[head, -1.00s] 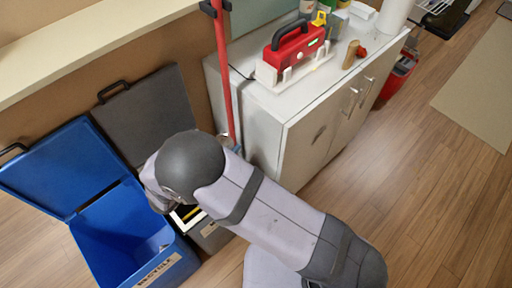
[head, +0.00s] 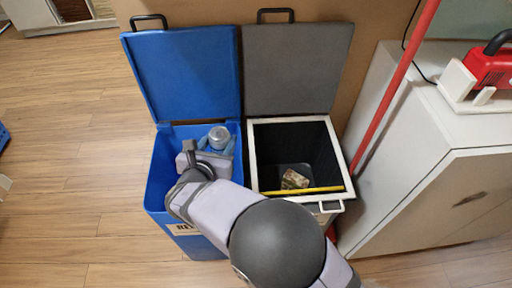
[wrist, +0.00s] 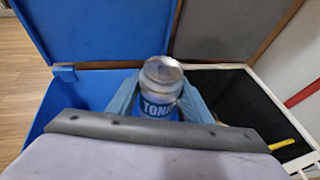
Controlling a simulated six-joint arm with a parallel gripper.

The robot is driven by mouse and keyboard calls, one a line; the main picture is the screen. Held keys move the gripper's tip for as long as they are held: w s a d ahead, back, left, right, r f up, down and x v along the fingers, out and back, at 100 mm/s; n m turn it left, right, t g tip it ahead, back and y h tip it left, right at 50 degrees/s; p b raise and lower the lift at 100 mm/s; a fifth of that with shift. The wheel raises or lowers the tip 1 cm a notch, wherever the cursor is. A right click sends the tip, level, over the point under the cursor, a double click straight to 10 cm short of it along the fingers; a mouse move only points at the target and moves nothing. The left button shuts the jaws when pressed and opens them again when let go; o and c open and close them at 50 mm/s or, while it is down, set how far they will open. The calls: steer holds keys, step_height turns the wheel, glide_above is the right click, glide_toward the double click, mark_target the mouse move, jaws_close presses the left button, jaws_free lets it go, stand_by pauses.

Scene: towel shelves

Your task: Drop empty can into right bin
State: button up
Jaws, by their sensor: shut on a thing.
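A silver and blue can (head: 218,137) with "TON" lettering on its side is held upright between the light blue fingers of my gripper (head: 216,146). The can also shows in the wrist view (wrist: 160,88), with a finger pressed on each side. My gripper is shut on it above the blue bin (head: 157,178), near that bin's right side. The blue bin has its lid up and a recycle label partly hidden by my arm. The grey bin (head: 347,172), with a white rim and its lid up, stands directly to the right. A small crumpled item (head: 294,179) lies inside it.
The raised blue lid (head: 185,70) and grey lid (head: 292,65) stand behind the bins. A yellow bar (head: 312,190) crosses the grey bin's front. A red pole (head: 395,88) and a white cabinet (head: 425,170) stand to the right.

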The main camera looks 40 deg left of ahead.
steer(key=s+a+f+n+g+y+b, duration=0.1)
steer(key=s+a+n+g+y+b, duration=0.15)
steer(key=s+a, duration=0.3)
step_height(320, 180, down, 6)
steer(key=b, duration=0.5)
steer(key=shift+s+d+f+t, duration=0.15)
steer(key=shift+d+f+t, duration=0.1)
steer(key=shift+d+t, duration=0.2)
steer(key=o, duration=1.1)
steer(key=shift+p+v, duration=0.6)
steer(key=shift+v, duration=3.1)
steer(key=shift+a+r, duration=0.1)
steer(key=shift+r, duration=0.05)
